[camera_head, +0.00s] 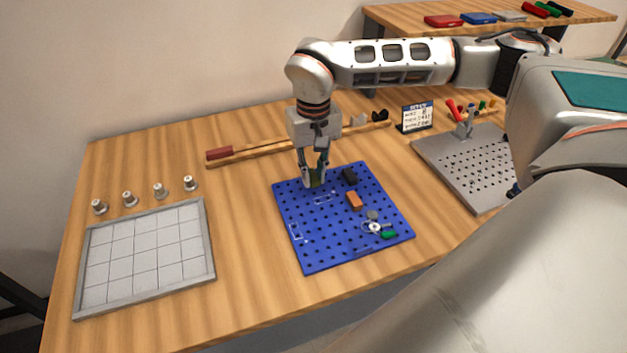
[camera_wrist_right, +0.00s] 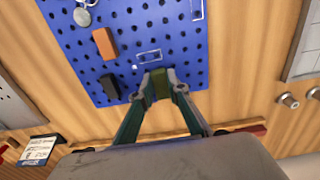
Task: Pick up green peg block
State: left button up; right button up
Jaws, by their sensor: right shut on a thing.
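The green peg block (camera_wrist_right: 160,84) is between the fingertips of my right gripper (camera_head: 314,180), which is shut on it. The block is dark olive green, and in the head view the fingers mostly hide it. It is at the far left part of the blue pegboard (camera_head: 340,245); I cannot tell if it touches the board. In the wrist view the right gripper (camera_wrist_right: 160,88) points at the board's edge beside a white rectangular outline. My left gripper is not in view.
On the board are a black block (camera_head: 349,176), an orange block (camera_head: 355,201), a small green piece (camera_head: 389,235) and a round metal part (camera_head: 374,227). A gridded tray (camera_head: 211,245) and several metal knobs (camera_head: 160,190) are left. A grey perforated plate (camera_head: 440,160) is right.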

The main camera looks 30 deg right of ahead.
aim_at(313, 177)
notch_tip(313, 177, up, 17)
jog(key=p, duration=0.1)
jog(key=shift+f, duration=0.1)
dwell(0.5)
